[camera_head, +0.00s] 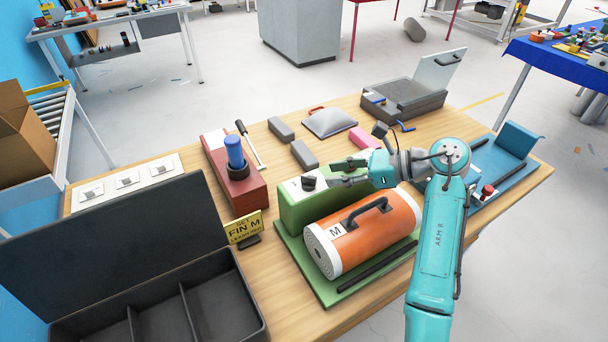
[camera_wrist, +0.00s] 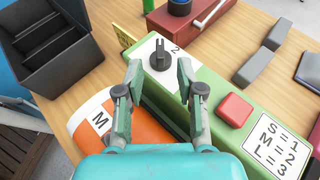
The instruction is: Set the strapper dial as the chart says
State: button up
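The strapper is a green box (camera_head: 310,207) with a black dial (camera_head: 309,183) on a white plate at its left end. In the wrist view the dial (camera_wrist: 160,57) stands just beyond my fingertips, with a "2" printed at its upper right; the other marks are hidden or unreadable. The chart (camera_wrist: 281,148) on the green top reads S=1, M=2, L=3. An orange roll (camera_head: 362,234) labelled M lies beside the strapper. My gripper (camera_head: 335,173) is open, its fingers (camera_wrist: 158,82) spread either side of the dial and apparently not touching it.
A red button (camera_wrist: 235,109) sits between dial and chart. A yellow sign (camera_head: 244,230) reading "FIN M" stands left of the roll. A black divided case (camera_head: 110,250) lies open at front left. A red block with a blue-topped cylinder (camera_head: 236,152) stands behind the strapper.

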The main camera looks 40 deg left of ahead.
aim_at(310, 177)
jog(key=x, duration=0.7)
jog(key=shift+a+f, duration=0.1)
jog(key=shift+a, duration=0.05)
grip_shut()
